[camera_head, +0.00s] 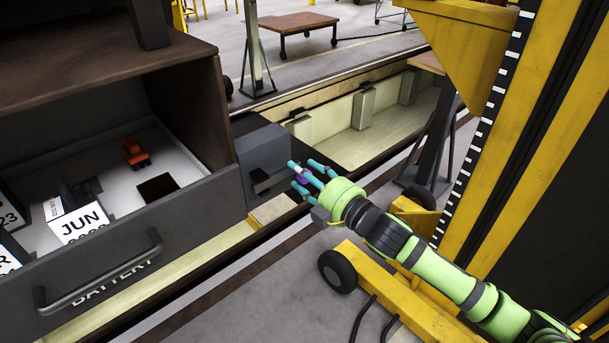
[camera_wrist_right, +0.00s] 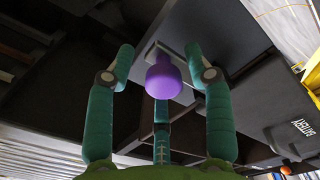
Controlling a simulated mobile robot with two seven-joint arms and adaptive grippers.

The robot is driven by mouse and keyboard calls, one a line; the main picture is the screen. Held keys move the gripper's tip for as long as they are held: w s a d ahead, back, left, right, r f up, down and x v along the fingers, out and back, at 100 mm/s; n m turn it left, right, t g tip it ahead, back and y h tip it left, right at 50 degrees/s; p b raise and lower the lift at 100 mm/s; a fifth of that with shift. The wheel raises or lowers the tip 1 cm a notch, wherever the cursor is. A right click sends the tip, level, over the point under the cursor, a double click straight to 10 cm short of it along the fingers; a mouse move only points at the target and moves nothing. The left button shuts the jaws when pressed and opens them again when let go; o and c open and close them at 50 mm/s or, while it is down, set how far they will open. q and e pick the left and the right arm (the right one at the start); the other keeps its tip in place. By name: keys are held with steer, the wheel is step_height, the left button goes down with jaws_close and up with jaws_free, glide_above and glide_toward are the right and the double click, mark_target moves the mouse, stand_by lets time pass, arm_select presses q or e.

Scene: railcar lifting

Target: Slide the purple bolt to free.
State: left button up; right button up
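The purple bolt (camera_head: 304,178) shows as a small purple spot between the fingers of my right gripper (camera_head: 301,174), in front of a grey box (camera_head: 262,150). In the right wrist view its purple knob (camera_wrist_right: 163,80) is large and central, with a grey plate behind it. Two teal fingers stand to the left and right of the knob with gaps, and a third finger is below it, partly hidden behind the knob. The right gripper is open around the bolt; whether the third finger touches it I cannot tell. My left gripper is not in view.
An open battery drawer (camera_head: 195,219) at the left holds date blocks and a small orange toy vehicle (camera_head: 136,153). A yellow wheeled lifting frame (camera_head: 385,292) stands at the right, near my right arm. A pit (camera_head: 385,125) lies behind the grey box.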

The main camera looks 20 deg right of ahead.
steer(key=v, duration=1.2)
stand_by(0.6)
